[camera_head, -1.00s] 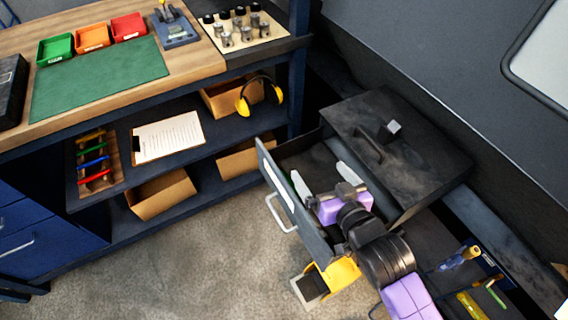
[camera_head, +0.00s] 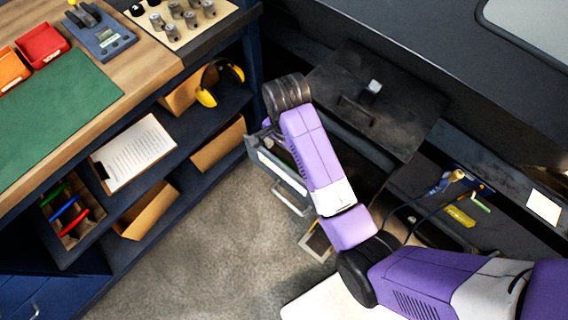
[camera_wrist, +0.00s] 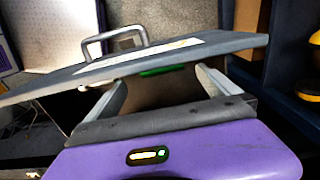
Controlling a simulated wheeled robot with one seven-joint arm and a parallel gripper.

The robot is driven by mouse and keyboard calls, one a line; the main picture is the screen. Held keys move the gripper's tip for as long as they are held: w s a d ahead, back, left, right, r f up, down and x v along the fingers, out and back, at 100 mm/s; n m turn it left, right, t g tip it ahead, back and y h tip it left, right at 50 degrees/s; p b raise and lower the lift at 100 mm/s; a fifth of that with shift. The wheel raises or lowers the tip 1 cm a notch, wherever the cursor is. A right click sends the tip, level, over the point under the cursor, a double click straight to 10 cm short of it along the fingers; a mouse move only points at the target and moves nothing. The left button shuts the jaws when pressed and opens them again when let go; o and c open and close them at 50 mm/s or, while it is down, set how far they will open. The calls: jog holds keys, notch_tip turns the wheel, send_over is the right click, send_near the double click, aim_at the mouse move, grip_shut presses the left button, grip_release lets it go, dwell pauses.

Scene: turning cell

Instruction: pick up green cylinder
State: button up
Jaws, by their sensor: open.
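A green piece (camera_wrist: 160,71) shows in the wrist view inside the open drawer, close behind its front panel (camera_wrist: 190,50); only part of it shows, so its full shape is hidden. My gripper (camera_wrist: 160,88) is open, with its pale fingers apart and pointing into the drawer, the green piece ahead between them and apart from them. In the head view the drawer (camera_head: 275,168) is mostly covered by my purple arm, and my fingers are hidden. A second small green rod (camera_head: 480,203) lies on the dark surface at the right.
A dark cabinet top (camera_head: 400,80) with a handle stands behind the drawer. A yellow block (camera_head: 460,216) lies near the green rod. A shelf unit at left holds a clipboard (camera_head: 133,152) and yellow earmuffs (camera_head: 206,97). The drawer handle (camera_wrist: 115,38) sticks out in front.

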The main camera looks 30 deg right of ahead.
notch_tip(320, 180, down, 7)
jog(key=shift+w+d+f, duration=0.1)
jog(key=shift+d+f, duration=0.05)
jog(key=shift+f, duration=0.05)
jog(key=c, duration=1.6)
